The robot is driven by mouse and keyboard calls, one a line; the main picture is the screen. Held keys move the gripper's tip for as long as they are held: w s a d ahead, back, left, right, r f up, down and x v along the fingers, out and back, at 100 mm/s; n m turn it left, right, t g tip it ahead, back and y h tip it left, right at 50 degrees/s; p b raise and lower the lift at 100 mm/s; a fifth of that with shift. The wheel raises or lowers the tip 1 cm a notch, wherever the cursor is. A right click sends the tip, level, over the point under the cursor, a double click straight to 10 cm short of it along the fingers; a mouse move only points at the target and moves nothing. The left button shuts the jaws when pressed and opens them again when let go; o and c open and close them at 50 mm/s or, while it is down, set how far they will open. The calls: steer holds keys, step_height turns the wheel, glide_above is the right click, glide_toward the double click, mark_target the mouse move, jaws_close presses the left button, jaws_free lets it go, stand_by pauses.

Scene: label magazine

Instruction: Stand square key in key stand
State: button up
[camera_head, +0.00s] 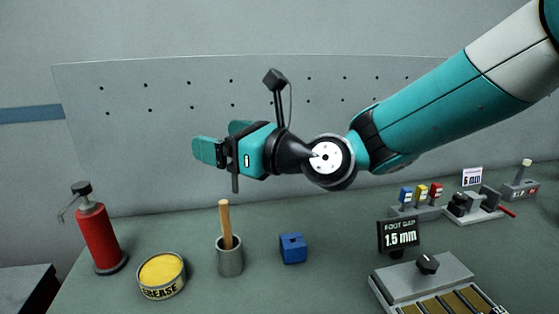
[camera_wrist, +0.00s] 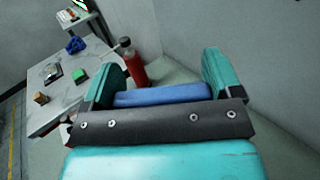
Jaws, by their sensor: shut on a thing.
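My gripper (camera_head: 222,143) is raised above the bench at the centre left, its jaws pointing left. It is shut on what looks like the square key; a blue bar (camera_wrist: 162,95) spans the jaws in the wrist view. In the head view a thin dark shank (camera_head: 235,184) hangs straight down below the jaws, and the blue part is hidden by the gripper. A small blue block with an opening (camera_head: 292,249), apparently the key stand, sits on the bench, lower and to the right of my gripper, well apart from the shank.
A grey cup with a wooden handle (camera_head: 229,257), a yellow grease tin (camera_head: 162,275) and a red pump can (camera_head: 96,236) stand left of the block. A 1.5 mm sign (camera_head: 400,236) and a slotted grey fixture (camera_head: 422,278) are to its right. A perforated panel (camera_head: 180,85) stands behind.

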steer(key=w+d+f+m+t+h+p, duration=0.2)
steer(key=w+d+f+m+t+h, duration=0.1)
steer(key=w+d+f, duration=0.4)
steer(key=d+f+m+t, duration=0.1)
steer(key=d+f+t, duration=0.1)
steer(key=d, duration=0.1)
steer(key=shift+d+h+p, duration=0.2)
steer(key=shift+h+p, duration=0.2)
steer(key=shift+s+r, duration=0.1)
step_height(320, 180, down, 6)
steer(key=b, duration=0.4)
stand_by(1.6)
stand_by(0.4)
steer(key=shift+f, duration=0.45)
steer(key=shift+f+b, duration=0.25)
steer(key=shift+b, duration=0.1)
